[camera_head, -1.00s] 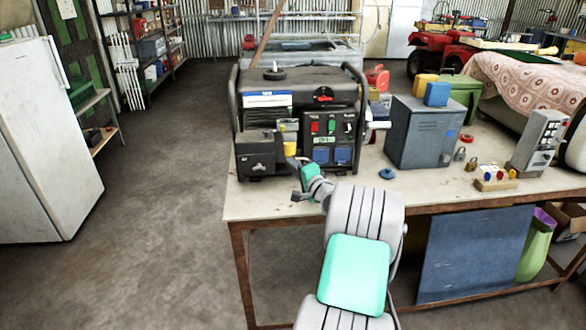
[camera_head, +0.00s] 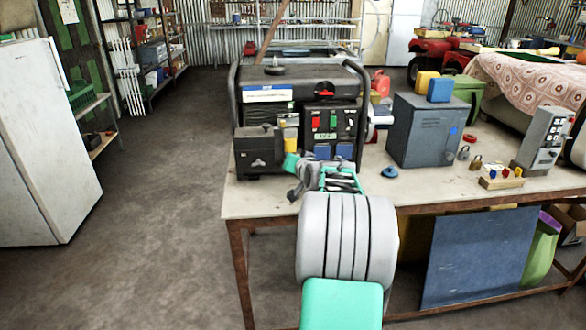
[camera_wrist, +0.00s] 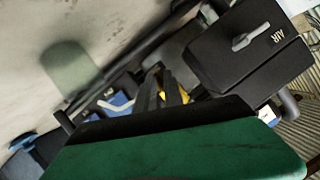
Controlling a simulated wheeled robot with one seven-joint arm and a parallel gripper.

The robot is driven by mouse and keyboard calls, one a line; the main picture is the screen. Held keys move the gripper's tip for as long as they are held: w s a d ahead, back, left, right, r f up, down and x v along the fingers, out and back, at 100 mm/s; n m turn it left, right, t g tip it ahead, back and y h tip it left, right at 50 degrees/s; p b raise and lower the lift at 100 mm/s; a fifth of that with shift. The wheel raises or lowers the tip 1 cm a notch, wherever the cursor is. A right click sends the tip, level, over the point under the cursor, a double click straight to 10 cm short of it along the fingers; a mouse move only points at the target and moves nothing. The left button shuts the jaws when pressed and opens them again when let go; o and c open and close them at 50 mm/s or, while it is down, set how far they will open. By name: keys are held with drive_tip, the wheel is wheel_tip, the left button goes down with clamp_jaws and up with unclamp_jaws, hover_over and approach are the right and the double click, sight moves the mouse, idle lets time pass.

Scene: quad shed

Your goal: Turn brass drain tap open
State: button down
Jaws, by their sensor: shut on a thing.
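The black generator (camera_head: 318,92) stands on the bench. A yellow part (camera_head: 289,147) sits on its front, beside the black box at its left (camera_head: 258,152). My gripper (camera_head: 291,164) is at the generator's lower front, just under that yellow part. In the wrist view, the dark fingers of my gripper (camera_wrist: 160,88) are close together, with yellow (camera_wrist: 173,93) showing beside and between them. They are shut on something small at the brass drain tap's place. The tap is mostly hidden by the fingers, so its handle angle cannot be told.
The black box marked AIR with a grey lever (camera_wrist: 251,37) is close to the fingers in the wrist view. A grey metal box (camera_head: 425,130), a blue disc (camera_head: 390,172) and padlocks stand to the right on the bench (camera_head: 430,188). The front strip of bench is mostly clear.

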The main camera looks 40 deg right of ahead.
drive_tip(key=n+h+b, duration=0.1)
drive_tip(key=n+g+h+b, duration=0.1)
drive_tip(key=n+b, duration=0.1)
drive_tip(key=shift+w+a+g, duration=0.1)
drive_tip(key=shift+a+g, duration=0.05)
drive_tip(key=shift+g, duration=0.15)
drive_tip(key=shift+r+n+b, duration=0.1)
drive_tip(key=shift+n+b, duration=0.2)
drive_tip(key=shift+b, duration=0.05)
idle(0.3)
drive_tip(key=c, duration=1.5)
unclamp_jaws()
drive_tip(key=v, duration=0.7)
drive_tip(key=shift+s+a, duration=0.2)
drive_tip(key=shift+a, duration=0.1)
drive_tip(key=shift+r, duration=0.1)
